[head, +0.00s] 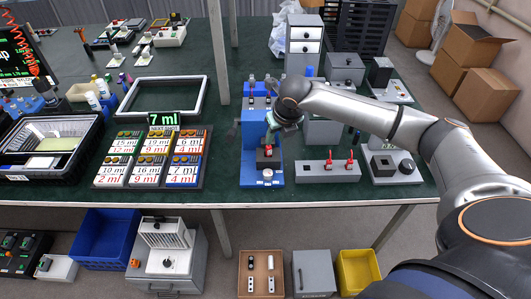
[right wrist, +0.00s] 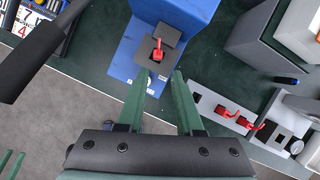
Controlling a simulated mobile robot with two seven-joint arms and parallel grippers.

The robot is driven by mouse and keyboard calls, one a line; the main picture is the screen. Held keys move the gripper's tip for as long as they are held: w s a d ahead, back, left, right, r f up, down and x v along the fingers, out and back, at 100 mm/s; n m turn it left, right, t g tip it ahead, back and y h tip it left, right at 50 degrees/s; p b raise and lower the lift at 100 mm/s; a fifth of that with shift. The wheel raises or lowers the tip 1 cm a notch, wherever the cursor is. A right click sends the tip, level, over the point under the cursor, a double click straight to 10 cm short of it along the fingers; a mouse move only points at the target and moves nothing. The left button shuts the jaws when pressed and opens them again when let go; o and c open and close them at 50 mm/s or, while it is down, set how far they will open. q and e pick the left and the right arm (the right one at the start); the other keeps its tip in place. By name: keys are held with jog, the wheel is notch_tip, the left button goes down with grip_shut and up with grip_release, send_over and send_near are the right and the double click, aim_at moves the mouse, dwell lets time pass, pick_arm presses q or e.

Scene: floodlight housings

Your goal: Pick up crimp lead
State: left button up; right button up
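A red crimp lead (head: 267,152) stands in a dark block on the blue press (head: 250,170); it also shows in the right wrist view (right wrist: 157,50). Two more red leads (right wrist: 224,111) (right wrist: 255,128) stand in a light grey rack (head: 312,175) to the right. My right gripper (right wrist: 162,78) is open and empty, with its green fingers pointing toward the lead on the press. The lead lies just beyond the fingertips, not between them. Two green strips (right wrist: 11,164) at the lower left of the right wrist view look like my left gripper's fingers, cut off by the edge.
A dark bar (right wrist: 40,50) juts in at the left of the wrist view. A grey box with a black top (head: 393,168) stands right of the rack. A tray of labelled cards (head: 206,183) lies left of the press. Green table top is bare between them.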

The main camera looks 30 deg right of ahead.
aim_at(270, 147)
jog(key=x, duration=0.8)
jog(key=shift+w+a, duration=0.15)
jog(key=shift+w, duration=0.05)
jog(key=shift+c, duration=0.2)
grip_shut()
